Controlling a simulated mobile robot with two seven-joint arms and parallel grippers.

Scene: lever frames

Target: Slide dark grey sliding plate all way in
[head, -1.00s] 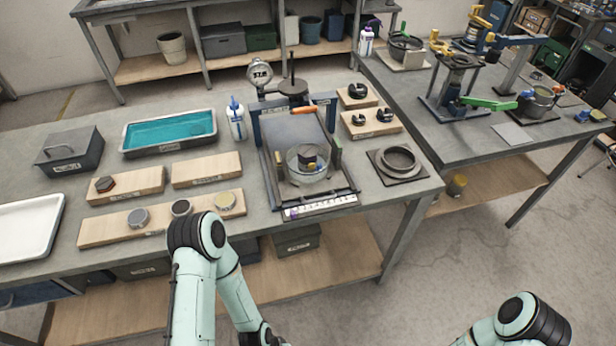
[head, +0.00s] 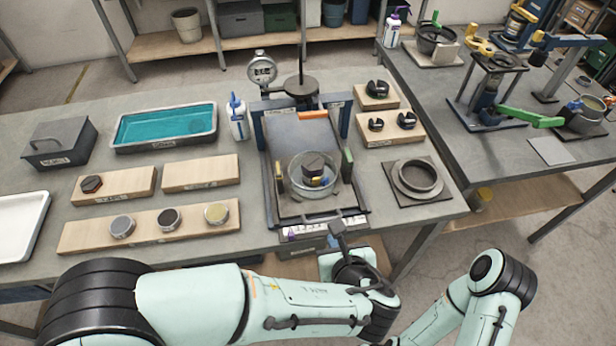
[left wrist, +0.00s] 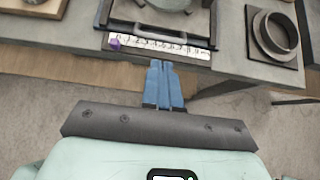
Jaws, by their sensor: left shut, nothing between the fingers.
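The dark grey sliding plate (head: 290,209) lies in the low frame of the bench device, with a glass dish (head: 312,186) holding a dark block on it. Its front part also shows in the left wrist view (left wrist: 121,13), with a curved handle or rim near the front. A white scale strip (head: 322,228) runs along the device's front edge. My left gripper (head: 336,231) is shut and empty at this front edge. In the left wrist view its blue fingers (left wrist: 163,68) point at the scale strip; whether they touch anything is unclear. My right gripper is outside the picture.
A dial gauge (head: 262,70) and blue posts stand at the back of the device. Wooden blocks with pucks (head: 152,224) lie left, and a ring on a dark base (head: 418,178) lies right. The floor before the bench is free.

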